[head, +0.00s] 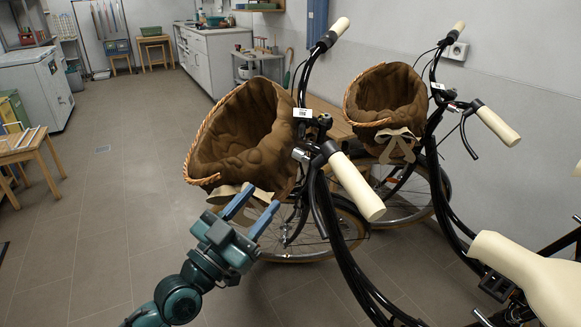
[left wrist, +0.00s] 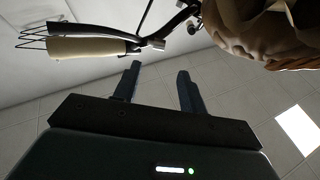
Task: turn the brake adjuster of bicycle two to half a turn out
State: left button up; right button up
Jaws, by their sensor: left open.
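Two black bicycles with cream grips stand side by side, each with a white tag on its handlebar, the nearer tag (head: 302,112) and the farther tag (head: 437,86). The tags are too small to read surely, so I cannot tell which is bicycle two. On the nearer bicycle, a small silver part (head: 301,155) sits by the cream grip (head: 355,186); I cannot tell whether it is the brake adjuster. My left gripper (head: 265,196) is open and empty, below and left of that part, apart from it. The left wrist view shows its fingers (left wrist: 159,70) below a cream grip (left wrist: 85,48) and silver fitting (left wrist: 154,43).
A brown-lined wicker basket (head: 240,145) hangs in front of the nearer handlebar, just above my gripper. A second basket (head: 385,97) is on the farther bicycle. A cream saddle (head: 530,275) is at lower right. The tiled floor (head: 110,200) at left is clear.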

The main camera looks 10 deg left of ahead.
aim_at(299, 155)
pick_arm(q)
jog(key=x, duration=1)
jog(key=shift+w+d+p, duration=0.25)
jog(key=shift+d+p, duration=0.05)
jog(key=shift+p, duration=0.05)
pick_arm(e)
jog(key=shift+a+f, duration=0.15)
jog(key=shift+f, duration=0.05)
pick_arm(q)
jog(key=shift+r, duration=0.1)
jog(key=shift+c, duration=0.5)
